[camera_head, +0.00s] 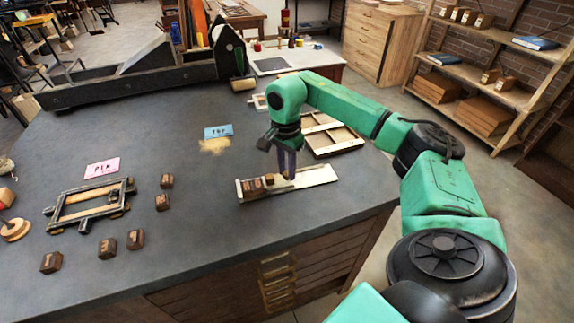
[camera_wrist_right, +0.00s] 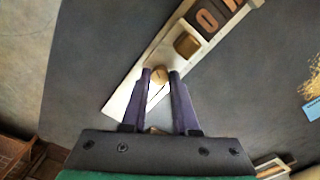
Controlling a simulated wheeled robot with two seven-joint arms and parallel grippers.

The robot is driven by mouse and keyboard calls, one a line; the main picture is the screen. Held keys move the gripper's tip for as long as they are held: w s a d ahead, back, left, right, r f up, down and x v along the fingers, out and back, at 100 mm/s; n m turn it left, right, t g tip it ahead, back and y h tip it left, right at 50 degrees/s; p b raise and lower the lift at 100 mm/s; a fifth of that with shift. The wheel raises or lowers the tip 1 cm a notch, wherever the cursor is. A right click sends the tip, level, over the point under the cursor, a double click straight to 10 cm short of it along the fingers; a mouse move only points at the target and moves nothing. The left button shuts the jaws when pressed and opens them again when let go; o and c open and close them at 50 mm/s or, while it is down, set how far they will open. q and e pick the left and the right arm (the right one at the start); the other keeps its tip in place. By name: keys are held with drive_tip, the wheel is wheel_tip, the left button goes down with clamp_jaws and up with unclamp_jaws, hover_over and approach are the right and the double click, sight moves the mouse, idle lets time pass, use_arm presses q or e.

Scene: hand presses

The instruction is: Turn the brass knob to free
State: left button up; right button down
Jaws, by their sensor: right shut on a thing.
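The pale metal composing stick (camera_head: 318,175) lies near the front edge of the grey table. It also shows in the right wrist view (camera_wrist_right: 124,101), running diagonally. The round brass knob (camera_wrist_right: 158,75) sits on it, between the fingertips of my right gripper (camera_wrist_right: 160,72). In the head view my right gripper (camera_head: 287,176) points down onto the stick and hides the knob. It is shut on the knob. Beside the knob is a small brown block (camera_wrist_right: 187,45), then letter blocks (camera_wrist_right: 207,19) at the stick's other end. Which way the knob is turned cannot be told. My left gripper is out of view.
A wooden divided tray (camera_head: 335,140) lies just behind my right gripper. At the left are a dark frame (camera_head: 88,205), a pink card (camera_head: 102,168) and several loose wooden blocks (camera_head: 135,239). A blue card (camera_head: 218,132) lies further back. The table between is clear.

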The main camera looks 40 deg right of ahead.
drive_tip(key=n, duration=0.5)
drive_tip(key=shift+n, duration=0.4)
idle(0.3)
drive_tip(key=c, duration=0.7)
unclamp_jaws()
